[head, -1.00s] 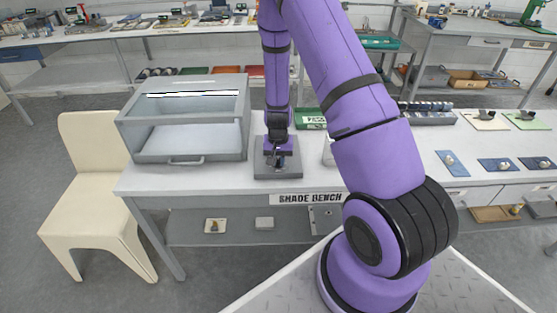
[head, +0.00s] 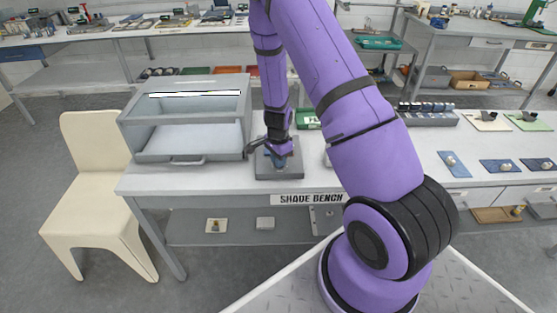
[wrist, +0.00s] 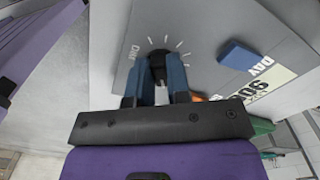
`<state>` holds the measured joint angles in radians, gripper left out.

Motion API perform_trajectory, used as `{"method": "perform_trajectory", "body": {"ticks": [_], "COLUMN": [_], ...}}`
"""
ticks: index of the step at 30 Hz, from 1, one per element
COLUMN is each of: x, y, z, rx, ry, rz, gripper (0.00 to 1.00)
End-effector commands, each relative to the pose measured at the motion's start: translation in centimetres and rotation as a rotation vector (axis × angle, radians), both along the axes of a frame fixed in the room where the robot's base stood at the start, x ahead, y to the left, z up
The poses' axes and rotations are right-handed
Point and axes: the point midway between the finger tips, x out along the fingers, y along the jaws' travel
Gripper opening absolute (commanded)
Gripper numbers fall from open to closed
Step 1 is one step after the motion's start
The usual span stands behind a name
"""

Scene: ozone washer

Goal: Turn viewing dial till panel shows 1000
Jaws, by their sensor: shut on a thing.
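The viewing dial (wrist: 158,57) is a dark knob on a grey panel face, ringed by white tick marks, in the wrist view. My gripper (wrist: 157,74) has its blue fingers on either side of the dial and is shut on it. A white readout (wrist: 268,91) on the right shows black digits beginning with 90; the rest is hard to read. In the head view my gripper (head: 279,153) is over the small grey device (head: 290,173) on the bench. The dial is hidden there by the gripper.
A blue block (wrist: 237,55) stands by the lettering DAY in the wrist view. In the head view, a grey cabinet (head: 185,86) with an open front stands left of the device on the bench (head: 225,178). A cream chair (head: 92,180) is at the left.

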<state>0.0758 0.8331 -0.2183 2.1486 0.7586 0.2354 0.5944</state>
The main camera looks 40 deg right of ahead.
Motion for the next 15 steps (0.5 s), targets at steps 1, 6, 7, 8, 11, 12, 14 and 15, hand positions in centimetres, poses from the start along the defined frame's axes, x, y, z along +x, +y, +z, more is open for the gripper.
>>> {"method": "perform_trajectory", "body": {"ticks": [1, 6, 7, 8, 11, 12, 14, 15], "x": [0.15, 0.2, 0.21, 0.21, 0.23, 0.23, 0.24, 0.24], "y": [-0.02, -0.05, -0.05, -0.06, -0.05, -0.05, -0.05, -0.05], "z": [0.07, 0.07, 0.07, 0.07, 0.07, 0.07, 0.07, 0.07], "rx": [-0.001, -0.002, -0.002, -0.002, -0.002, -0.002, -0.001, -0.001], "ry": [-0.003, -0.004, -0.004, -0.004, -0.003, -0.004, -0.004, -0.004], "rz": [-0.031, -0.121, -0.133, -0.145, -0.173, -0.182, -0.193, -0.198], "gripper": [0.0, 0.0, 0.0, 0.0, 0.0, 0.0, 0.0, 0.0]}}
